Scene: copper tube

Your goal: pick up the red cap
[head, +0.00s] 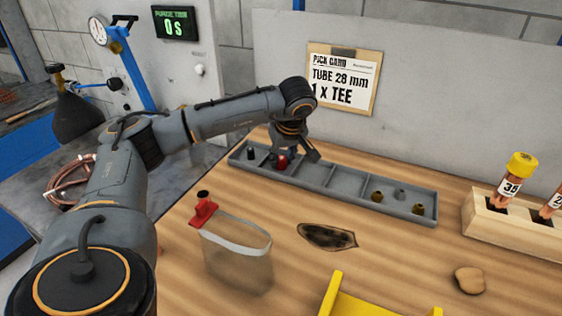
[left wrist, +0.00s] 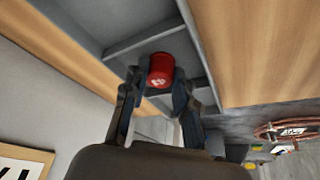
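The red cap (head: 282,161) sits in a compartment toward the left end of the grey divided tray (head: 314,172). My left gripper (head: 296,153) is over the tray at the cap, pointing down. In the left wrist view the cap (left wrist: 160,70) shows between the two fingertips of my left gripper (left wrist: 157,82). The fingers are apart, with a gap at least on the cap's left side; whether either touches it is hard to tell. My right gripper is not in view.
The tray also holds a dark piece (head: 251,154) and several small fittings. A clear container with a red clip (head: 203,210) stands in front. A wooden tube rack (head: 510,222) is at right, a yellow holder (head: 375,305) at the front. A wall (head: 420,110) rises behind.

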